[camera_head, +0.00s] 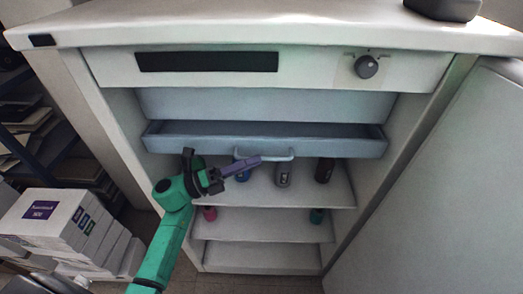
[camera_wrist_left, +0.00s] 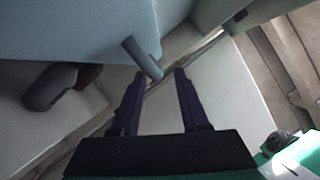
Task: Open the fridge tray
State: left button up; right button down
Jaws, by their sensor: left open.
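The fridge tray (camera_head: 350,147) is a pale blue drawer in the upper part of the fridge. It stands partly out, with its dark inside showing along the top. Its light bar handle (camera_head: 283,154) is on the front, and the handle also shows in the left wrist view (camera_wrist_left: 142,58). My left gripper (camera_head: 257,160) is open, its purple fingers at the left part of the handle. In the left wrist view the handle's near end reaches between the fingertips (camera_wrist_left: 160,74); I cannot tell whether they touch it. My right gripper is not in view.
Bottles, among them a grey one (camera_head: 283,174) and a dark one (camera_head: 324,170), stand on the shelf below the tray. The open fridge door (camera_head: 440,190) fills the right side. A stack of white boxes (camera_head: 60,225) stands at the left.

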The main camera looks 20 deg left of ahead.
aim_at(263, 159)
pick_arm(q)
jog(key=x, duration=0.3)
jog(key=shift+w+d+p, duration=0.1)
jog(key=shift+d+p, duration=0.15)
jog(key=shift+p, duration=0.05)
jog(key=shift+a+f, duration=0.1)
grip_shut()
dwell(1.0)
